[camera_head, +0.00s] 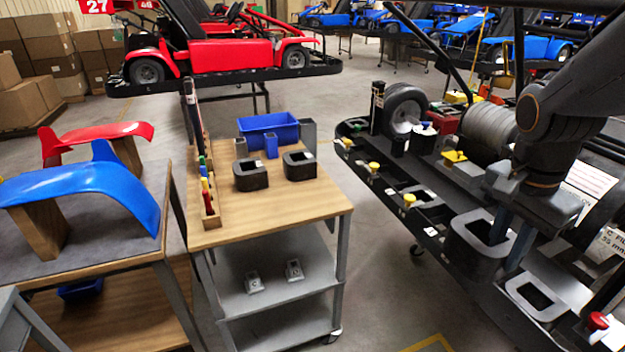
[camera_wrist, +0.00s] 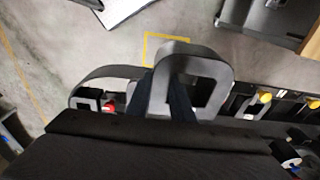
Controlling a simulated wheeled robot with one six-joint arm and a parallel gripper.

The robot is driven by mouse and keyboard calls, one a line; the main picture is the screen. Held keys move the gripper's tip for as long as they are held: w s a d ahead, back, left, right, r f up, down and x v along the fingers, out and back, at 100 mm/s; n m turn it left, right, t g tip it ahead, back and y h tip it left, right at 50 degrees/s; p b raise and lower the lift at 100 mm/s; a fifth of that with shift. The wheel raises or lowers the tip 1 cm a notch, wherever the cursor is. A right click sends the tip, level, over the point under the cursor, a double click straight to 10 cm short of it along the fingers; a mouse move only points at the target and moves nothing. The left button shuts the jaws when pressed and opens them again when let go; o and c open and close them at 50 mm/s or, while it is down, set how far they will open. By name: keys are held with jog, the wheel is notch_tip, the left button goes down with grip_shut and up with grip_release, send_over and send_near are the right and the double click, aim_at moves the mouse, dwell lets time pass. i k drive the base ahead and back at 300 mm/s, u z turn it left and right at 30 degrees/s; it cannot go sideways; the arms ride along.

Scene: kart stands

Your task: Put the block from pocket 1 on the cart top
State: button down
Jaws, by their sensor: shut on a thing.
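A grey rounded block (camera_head: 462,246) with a square opening is at the right in the head view, at the kart's side tray (camera_head: 432,240). In the wrist view the block (camera_wrist: 222,68) shows large in front of my gripper (camera_wrist: 165,98). I cannot tell how far it is clear of the tray. The cart top (camera_head: 285,212) is a wooden board at the middle, left of my gripper, with bare wood at its front. Pocket numbers are not readable.
On the cart top stand two dark blocks (camera_head: 250,176), a blue bin (camera_head: 268,128) and a narrow rack (camera_head: 211,215) of coloured pieces. Another square-holed piece (camera_head: 537,296) lies in the tray near my gripper. Yellow knobs (camera_head: 409,199) stick up along the tray. Floor separates cart and kart.

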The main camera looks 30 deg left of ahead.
aim_at(263, 210)
jog(key=k, duration=1)
jog(key=u, duration=1.65)
jog(key=i, duration=1.9)
jog(key=z, duration=1.55)
